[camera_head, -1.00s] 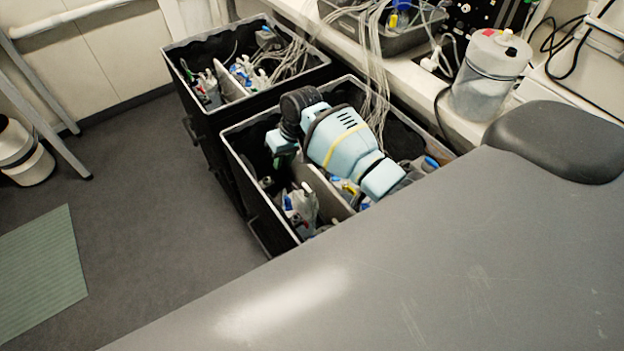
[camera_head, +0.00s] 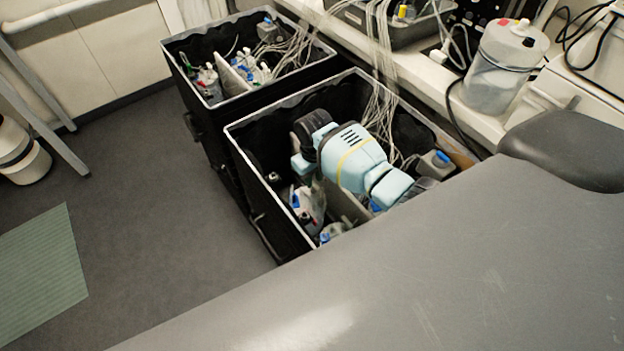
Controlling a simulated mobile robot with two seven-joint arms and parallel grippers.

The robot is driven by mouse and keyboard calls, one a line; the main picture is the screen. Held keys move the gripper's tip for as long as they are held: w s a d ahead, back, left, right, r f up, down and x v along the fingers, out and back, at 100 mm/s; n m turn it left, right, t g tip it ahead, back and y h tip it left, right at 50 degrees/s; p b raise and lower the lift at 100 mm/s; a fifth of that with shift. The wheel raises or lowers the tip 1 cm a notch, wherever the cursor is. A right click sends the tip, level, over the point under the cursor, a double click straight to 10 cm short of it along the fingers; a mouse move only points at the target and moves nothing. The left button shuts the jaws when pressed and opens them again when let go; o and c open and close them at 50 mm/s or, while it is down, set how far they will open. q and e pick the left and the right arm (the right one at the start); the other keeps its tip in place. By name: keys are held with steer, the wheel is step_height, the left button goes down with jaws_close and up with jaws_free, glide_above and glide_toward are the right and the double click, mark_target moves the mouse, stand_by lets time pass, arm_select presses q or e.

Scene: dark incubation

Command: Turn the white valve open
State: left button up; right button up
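My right arm, pale blue with a yellow band, reaches down into the near black bin (camera_head: 262,215). Its wrist end, with the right gripper (camera_head: 303,168), points down inside the bin. The fingers are too small and covered to tell open from shut. Just below it stands a whitish fitting (camera_head: 312,205) with blue and red parts; I cannot tell whether they touch. Another whitish fitting with blue parts (camera_head: 334,232) is by the bin's front edge. I cannot tell which part is the white valve. My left gripper is not in view.
A second black bin (camera_head: 205,125) behind holds similar fittings and pale tubes. A grey box with a blue top (camera_head: 434,163) sits at the near bin's right. A translucent jug (camera_head: 497,68) stands on the bench. Floor on the left is open.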

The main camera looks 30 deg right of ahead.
steer(key=shift+f, duration=0.85)
steer(key=shift+c, duration=0.3)
jaws_close()
